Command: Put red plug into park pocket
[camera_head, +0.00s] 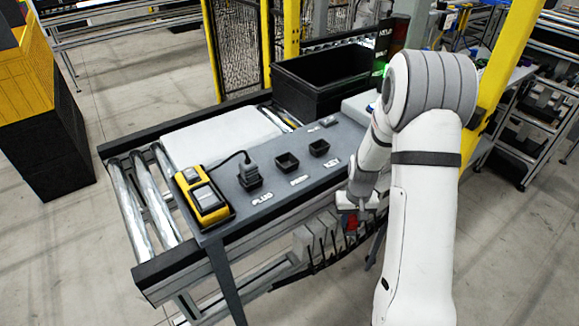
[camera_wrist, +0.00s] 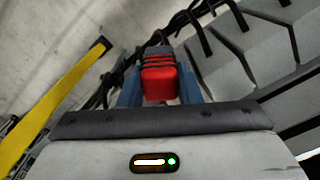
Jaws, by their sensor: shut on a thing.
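My gripper (camera_head: 352,212) is off the front side of the grey fixture panel, low near its front edge. The wrist view shows my gripper (camera_wrist: 159,92) with its two blue-grey fingers shut on the red plug (camera_wrist: 158,78), one on each side. In the head view the red plug (camera_head: 351,224) is small and partly hidden by the gripper. The park pocket (camera_head: 287,162) is the middle dark square socket on the panel, its label hard to read; it looks empty. It lies left of and behind my gripper.
The KEY pocket (camera_head: 319,148) looks empty. A black bin (camera_head: 310,85) stands behind the panel (camera_head: 275,195). Dark cables (camera_head: 320,250) hang below the front edge, near my gripper.

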